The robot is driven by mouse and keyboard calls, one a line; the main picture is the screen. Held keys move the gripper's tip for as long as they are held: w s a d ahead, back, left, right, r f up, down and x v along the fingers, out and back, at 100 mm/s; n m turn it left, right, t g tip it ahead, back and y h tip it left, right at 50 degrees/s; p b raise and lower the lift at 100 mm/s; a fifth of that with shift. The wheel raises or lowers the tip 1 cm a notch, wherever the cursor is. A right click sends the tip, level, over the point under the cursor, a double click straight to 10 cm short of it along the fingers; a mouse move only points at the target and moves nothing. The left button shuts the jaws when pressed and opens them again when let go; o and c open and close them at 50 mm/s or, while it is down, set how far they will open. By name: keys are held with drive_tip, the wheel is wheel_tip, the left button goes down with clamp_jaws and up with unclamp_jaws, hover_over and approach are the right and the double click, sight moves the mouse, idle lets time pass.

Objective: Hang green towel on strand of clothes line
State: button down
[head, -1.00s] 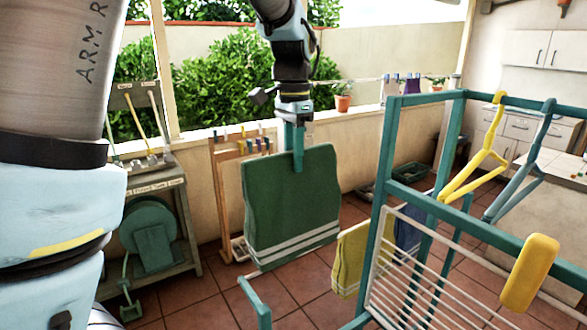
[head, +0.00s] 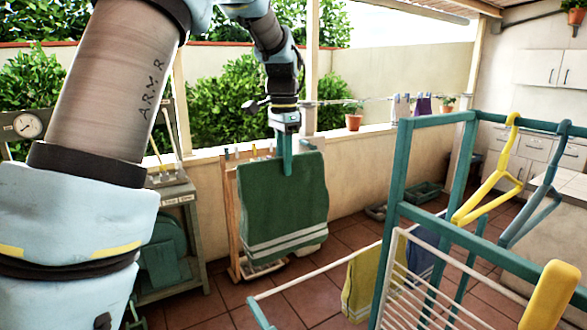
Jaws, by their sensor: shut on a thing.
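The green towel (head: 283,208), with pale stripes near its lower edge, hangs from my gripper (head: 287,168) left of centre in the head view. My gripper is shut on the towel's top edge, and the towel hangs nearly upright in front of a wooden stand. The clothes line (head: 372,100) shows at the back, running to the right above the low wall, with small cloths pegged on it. The towel is apart from it. Part of the line behind my arm is hidden.
A teal drying frame (head: 402,170) with a yellow hanger (head: 487,180) and a grey hanger (head: 533,190) stands at right. A yellow towel (head: 362,280) hangs on its white rack. A potted plant (head: 353,121) stands on the wall. Tiled floor is open at centre.

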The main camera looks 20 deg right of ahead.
drive_tip(key=w+a, duration=0.1)
drive_tip(key=w, duration=0.6)
drive_tip(key=shift+w+a+r, duration=0.2)
drive_tip(key=shift+w+r, duration=0.05)
drive_tip(key=shift+w, duration=0.05)
idle(0.5)
